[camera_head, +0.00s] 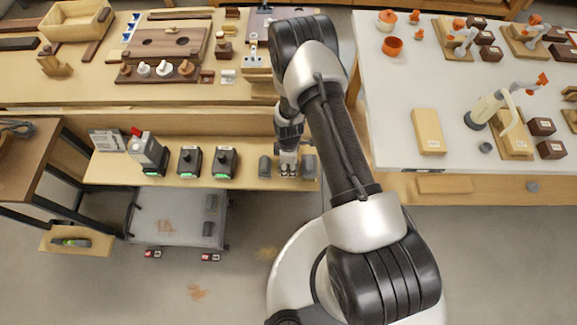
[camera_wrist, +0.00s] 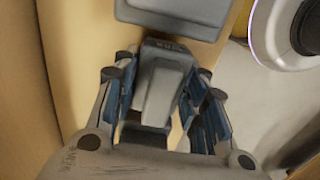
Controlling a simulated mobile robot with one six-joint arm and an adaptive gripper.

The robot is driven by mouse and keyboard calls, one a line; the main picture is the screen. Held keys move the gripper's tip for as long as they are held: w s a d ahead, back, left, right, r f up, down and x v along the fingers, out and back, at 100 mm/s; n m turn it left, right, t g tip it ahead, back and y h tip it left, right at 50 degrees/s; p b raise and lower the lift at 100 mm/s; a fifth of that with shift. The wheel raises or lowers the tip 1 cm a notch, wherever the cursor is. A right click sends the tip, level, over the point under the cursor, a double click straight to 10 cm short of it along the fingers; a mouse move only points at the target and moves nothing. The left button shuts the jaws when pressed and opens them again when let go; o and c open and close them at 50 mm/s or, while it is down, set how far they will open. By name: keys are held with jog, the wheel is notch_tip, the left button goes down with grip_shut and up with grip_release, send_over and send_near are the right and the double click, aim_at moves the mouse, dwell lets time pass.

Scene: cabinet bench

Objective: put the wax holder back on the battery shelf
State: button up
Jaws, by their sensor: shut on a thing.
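My gripper (camera_head: 288,168) is over the battery shelf (camera_head: 245,183), the wooden ledge below the bench. In the wrist view my gripper (camera_wrist: 163,108) has its blue-padded fingers on both sides of a grey block (camera_wrist: 160,85) and is shut on it. This block appears to be the wax holder; its small dark label is too blurred to read surely. The fingers hide its lower part in the head view. I cannot tell whether it touches the shelf.
Grey blocks stand left (camera_head: 265,166) and right (camera_head: 308,164) of my gripper. Another grey block (camera_wrist: 180,12) is close beyond the held one in the wrist view. Several black batteries (camera_head: 190,161) stand on green-lit chargers further left. The bench top (camera_head: 60,90) overhangs behind.

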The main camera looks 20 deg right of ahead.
jog(key=shift+f, duration=0.3)
jog(key=shift+f, duration=0.15)
jog(key=o, duration=0.9)
jog(key=shift+o, duration=0.2)
